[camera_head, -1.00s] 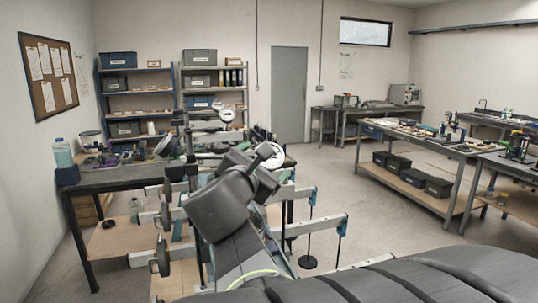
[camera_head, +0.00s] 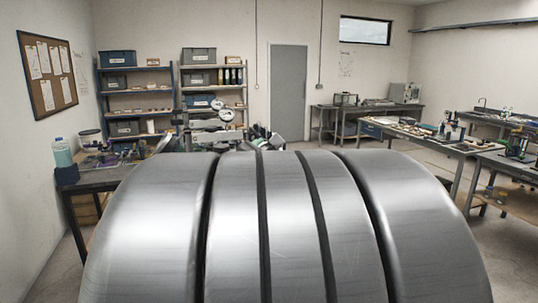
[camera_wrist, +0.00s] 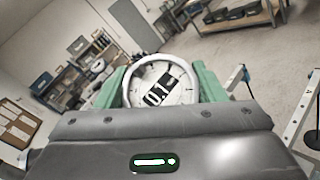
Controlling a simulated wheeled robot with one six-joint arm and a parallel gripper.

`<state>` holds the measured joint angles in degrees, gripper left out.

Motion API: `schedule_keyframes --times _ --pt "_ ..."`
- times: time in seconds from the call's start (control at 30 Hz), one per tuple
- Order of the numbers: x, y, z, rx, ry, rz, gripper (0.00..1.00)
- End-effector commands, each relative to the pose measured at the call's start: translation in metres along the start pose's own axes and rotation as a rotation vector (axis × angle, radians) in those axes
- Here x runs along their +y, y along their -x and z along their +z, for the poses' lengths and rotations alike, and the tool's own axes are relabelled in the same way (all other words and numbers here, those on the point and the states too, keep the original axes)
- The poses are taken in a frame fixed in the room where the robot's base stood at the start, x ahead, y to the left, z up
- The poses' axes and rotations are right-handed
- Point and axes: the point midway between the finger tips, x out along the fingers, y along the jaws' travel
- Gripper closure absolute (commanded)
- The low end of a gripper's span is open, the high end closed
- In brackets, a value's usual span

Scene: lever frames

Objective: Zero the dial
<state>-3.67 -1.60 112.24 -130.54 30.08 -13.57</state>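In the wrist view a round dial (camera_wrist: 159,88) with a white rim and pale face shows a black panel reading "0.1", tilted in the picture. My gripper (camera_wrist: 160,84) has its two green fingers apart, one on each side of the dial. The rim lines up with both inner finger edges. I cannot tell whether the fingers press on it. The lower part of the dial is hidden by my gripper's grey body. In the head view my grey arm covers most of the near bench and hides the dial between my fingers.
In the head view small round gauges (camera_head: 226,114) stand on the bench beyond my arm. A cluttered table (camera_head: 95,181) with a bottle (camera_head: 63,152) is at the left. Shelves (camera_head: 152,100) line the back wall. Workbenches (camera_head: 440,150) stand at the right, with floor between.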

Motion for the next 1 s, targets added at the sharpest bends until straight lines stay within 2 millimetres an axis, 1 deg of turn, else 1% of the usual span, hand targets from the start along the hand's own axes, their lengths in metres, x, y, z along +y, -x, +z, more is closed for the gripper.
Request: schedule_keyframes --times 0.03,0.07,0.37,0.8,1.0 --pt "-0.0002 0.0001 -0.0001 0.0 0.0 0.0 0.56" --pt "-0.0002 0.0001 -0.0001 0.0 0.0 0.0 0.6" --pt "0.0029 0.0 0.0017 -0.006 -0.031 -0.028 0.6" --pt "0.0027 0.0001 0.0045 -0.005 -0.141 -0.189 0.6" --pt "0.0001 0.0005 0.0028 -0.005 -0.161 -0.226 0.6"
